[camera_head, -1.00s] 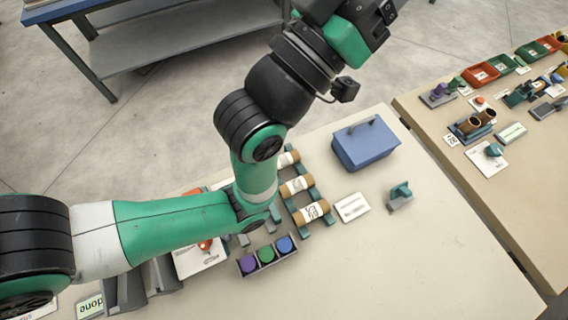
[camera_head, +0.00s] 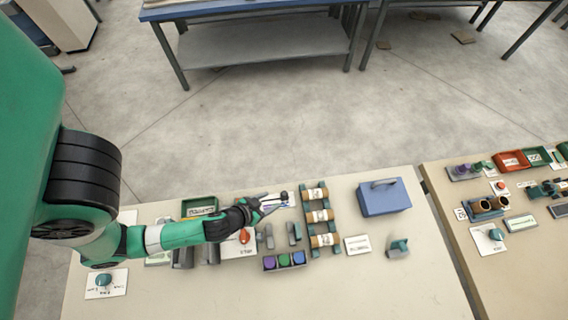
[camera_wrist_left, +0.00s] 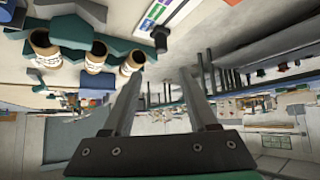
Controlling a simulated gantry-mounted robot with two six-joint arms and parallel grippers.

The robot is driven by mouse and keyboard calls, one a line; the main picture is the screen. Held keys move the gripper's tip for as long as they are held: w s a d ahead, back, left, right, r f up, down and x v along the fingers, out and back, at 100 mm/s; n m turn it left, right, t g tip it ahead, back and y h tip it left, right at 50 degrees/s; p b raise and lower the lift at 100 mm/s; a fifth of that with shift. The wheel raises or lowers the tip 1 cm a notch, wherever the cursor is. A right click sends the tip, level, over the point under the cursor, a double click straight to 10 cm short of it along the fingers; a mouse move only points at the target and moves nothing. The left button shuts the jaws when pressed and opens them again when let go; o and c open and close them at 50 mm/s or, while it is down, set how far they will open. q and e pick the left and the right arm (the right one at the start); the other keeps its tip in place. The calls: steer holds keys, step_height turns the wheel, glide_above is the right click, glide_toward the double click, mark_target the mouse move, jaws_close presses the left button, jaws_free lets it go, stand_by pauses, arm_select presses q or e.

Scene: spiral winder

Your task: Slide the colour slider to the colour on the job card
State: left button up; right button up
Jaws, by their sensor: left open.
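My left gripper (camera_head: 272,203) reaches over the bench from the left, just at a white panel (camera_head: 283,199) with a dark knob. The left wrist view shows this panel (camera_wrist_left: 178,10) with coloured patches, and a black knob (camera_wrist_left: 160,38) at its edge, beyond my open, empty fingers (camera_wrist_left: 162,74). The knob looks apart from both fingers. I cannot tell which colour it stands at. A white card (camera_head: 357,244) lies right of the tube rack; its print is too small to read, so I cannot tell whether it is the job card. My right gripper is not in view.
A rack with several cardboard tubes (camera_head: 320,216) stands right of the panel. A tray with purple, green and blue pieces (camera_head: 284,261) is in front. A blue box (camera_head: 383,196) stands at the right.

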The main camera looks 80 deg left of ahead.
mark_target(284, 194)
arm_select(q)
steer(key=b+x, duration=0.2)
steer(key=x, duration=0.1)
steer(key=b+x, duration=0.2)
steer(key=x, duration=0.2)
steer(key=b+x, duration=0.2)
steer(key=x, duration=0.1)
steer(key=shift+s+f+b, duration=0.15)
steer(key=shift+f+b, duration=0.15)
steer(key=shift+f, duration=0.3)
steer(key=shift+w+a+f, duration=0.2)
steer(key=shift+w, duration=0.15)
steer(key=shift+c, duration=0.2)
jaws_close()
